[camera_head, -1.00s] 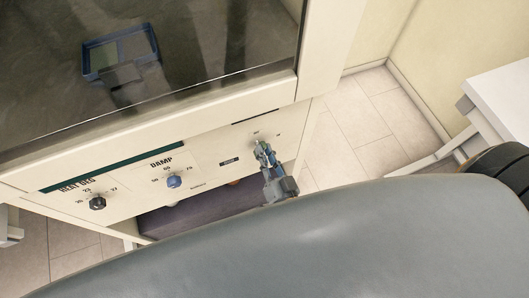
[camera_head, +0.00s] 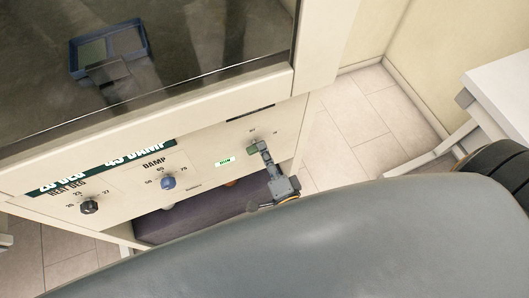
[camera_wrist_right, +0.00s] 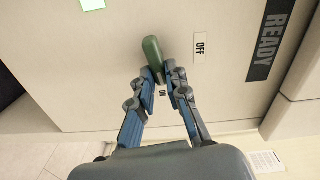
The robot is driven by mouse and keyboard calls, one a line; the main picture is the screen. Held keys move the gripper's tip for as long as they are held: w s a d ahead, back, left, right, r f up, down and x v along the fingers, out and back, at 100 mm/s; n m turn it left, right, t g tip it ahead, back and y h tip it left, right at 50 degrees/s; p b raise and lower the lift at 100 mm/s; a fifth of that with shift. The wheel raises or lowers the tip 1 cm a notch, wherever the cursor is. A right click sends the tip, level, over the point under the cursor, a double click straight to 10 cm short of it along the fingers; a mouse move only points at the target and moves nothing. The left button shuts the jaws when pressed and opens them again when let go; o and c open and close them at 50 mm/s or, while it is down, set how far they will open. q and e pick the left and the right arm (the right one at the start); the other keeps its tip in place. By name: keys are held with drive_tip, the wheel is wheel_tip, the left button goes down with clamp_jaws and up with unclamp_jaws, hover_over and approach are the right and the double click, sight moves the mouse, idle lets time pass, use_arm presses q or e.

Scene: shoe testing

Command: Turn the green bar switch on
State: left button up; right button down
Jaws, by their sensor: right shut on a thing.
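The green bar switch (camera_head: 253,148) is on the right part of the cream machine panel (camera_head: 205,197). In the right wrist view the switch (camera_wrist_right: 151,50) is a rounded green bar, with an OFF label (camera_wrist_right: 200,47) to its right and an ON label (camera_wrist_right: 163,92) just below its lower end. My right gripper (camera_head: 261,148) is at the switch. In the wrist view its two fingers (camera_wrist_right: 160,72) are closed around the bar's lower part, which they partly hide. My left gripper is not in view.
A lit display (camera_head: 140,152) reads in DEG and DAMP, and a small green indicator (camera_head: 225,162) glows. A black knob (camera_head: 89,207) and a blue knob (camera_head: 168,182) are to the left. A blue tray (camera_head: 75,62) shows behind the window. Floor (camera_head: 340,130) is clear at right.

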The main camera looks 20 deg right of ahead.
drive_tip(key=shift+f+m+b, duration=0.15)
drive_tip(key=shift+m+b, duration=0.15)
drive_tip(key=shift+m, duration=0.6)
drive_tip(key=c, duration=1.3)
unclamp_jaws()
drive_tip(key=s, duration=1.2)
drive_tip(key=shift+d, duration=0.25)
